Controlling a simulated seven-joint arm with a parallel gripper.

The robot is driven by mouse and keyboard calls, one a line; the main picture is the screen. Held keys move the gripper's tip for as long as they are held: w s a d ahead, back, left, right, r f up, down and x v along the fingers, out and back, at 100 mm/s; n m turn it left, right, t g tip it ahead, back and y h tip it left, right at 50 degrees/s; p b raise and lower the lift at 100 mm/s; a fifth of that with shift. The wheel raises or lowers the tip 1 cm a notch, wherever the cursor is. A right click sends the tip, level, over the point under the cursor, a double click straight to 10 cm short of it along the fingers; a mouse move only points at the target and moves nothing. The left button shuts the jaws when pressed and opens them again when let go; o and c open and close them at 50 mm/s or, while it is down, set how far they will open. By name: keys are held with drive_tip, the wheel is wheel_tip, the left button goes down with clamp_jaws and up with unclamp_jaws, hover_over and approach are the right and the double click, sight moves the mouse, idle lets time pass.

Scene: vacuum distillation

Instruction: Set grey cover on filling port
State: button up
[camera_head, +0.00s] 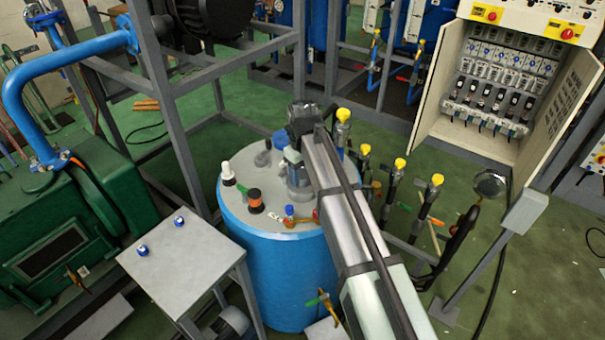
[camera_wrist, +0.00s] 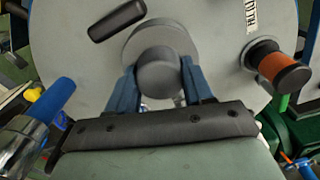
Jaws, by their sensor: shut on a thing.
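The grey cover (camera_wrist: 160,38) is a round disc with a rounded knob (camera_wrist: 158,74) in the wrist view. My gripper (camera_wrist: 159,80) has its two blue fingers on either side of this knob and is shut on it. The cover is over the grey top (camera_wrist: 82,62) of the blue tank. In the head view my gripper (camera_head: 297,172) points down over the tank top (camera_head: 250,205), and my arm hides part of the area. The filling port cannot be made out, so I cannot tell whether the cover rests on it.
An orange and black knob (camera_wrist: 280,68) stands right of the cover in the wrist view. A dark rounded bar (camera_wrist: 117,21) is close to the cover's edge. A white-topped fitting (camera_head: 227,172) and several yellow-capped valves (camera_head: 399,165) flank my arm.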

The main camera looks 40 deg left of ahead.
drive_tip(key=o, duration=1.3)
drive_tip(key=shift+o, duration=0.4)
drive_tip(key=shift+o, duration=1.3)
drive_tip(key=shift+r, duration=0.1)
drive_tip(key=shift+r, duration=3.4)
